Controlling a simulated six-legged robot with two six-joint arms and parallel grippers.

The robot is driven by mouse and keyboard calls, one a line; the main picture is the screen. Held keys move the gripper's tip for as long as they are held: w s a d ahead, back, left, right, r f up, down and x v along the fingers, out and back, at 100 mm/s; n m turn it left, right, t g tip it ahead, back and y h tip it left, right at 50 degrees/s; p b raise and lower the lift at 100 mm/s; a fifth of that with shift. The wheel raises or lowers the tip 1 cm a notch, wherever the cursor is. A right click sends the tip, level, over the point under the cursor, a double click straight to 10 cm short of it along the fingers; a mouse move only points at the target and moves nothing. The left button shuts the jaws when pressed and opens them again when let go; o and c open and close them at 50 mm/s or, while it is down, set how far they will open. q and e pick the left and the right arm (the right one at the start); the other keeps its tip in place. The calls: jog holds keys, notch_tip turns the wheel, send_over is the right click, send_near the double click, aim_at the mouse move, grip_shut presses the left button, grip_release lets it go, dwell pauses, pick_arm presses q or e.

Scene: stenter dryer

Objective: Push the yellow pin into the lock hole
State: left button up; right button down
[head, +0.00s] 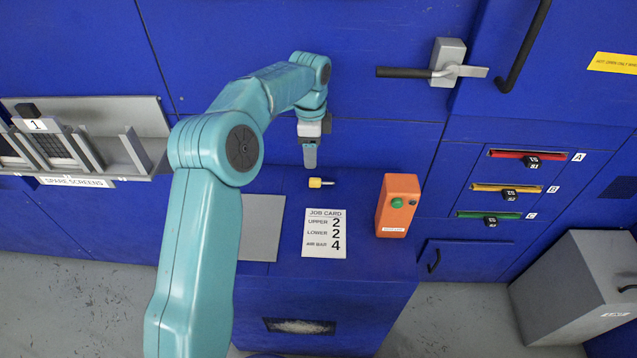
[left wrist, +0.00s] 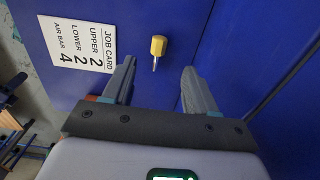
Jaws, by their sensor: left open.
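The yellow pin (head: 316,183) lies on the blue ledge, its grey shank pointing right in the head view. In the left wrist view the pin (left wrist: 157,46) shows its yellow head and thin shank, ahead of and between the fingers, apart from them. My left gripper (head: 310,160) hangs just above and behind the pin in the head view. In the left wrist view its two fingers (left wrist: 160,85) are spread with nothing between them. I cannot make out the lock hole in either view. My right gripper is not in view.
A job card (head: 324,233) lies in front of the pin. An orange box (head: 398,205) with a green button stands to the right. A grey lever handle (head: 447,70) is on the panel behind. A rack of spare screens (head: 90,140) is at left; coloured slots (head: 505,188) are at right.

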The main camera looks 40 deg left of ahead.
aim_at(314, 180)
pick_arm(q)
notch_tip(314, 180, down, 4)
jog(key=shift+r, duration=0.1)
jog(key=shift+f, duration=0.55)
jog(key=f, duration=0.5)
jog(key=shift+w+d, duration=0.1)
jog(key=shift+d, duration=0.15)
grip_shut()
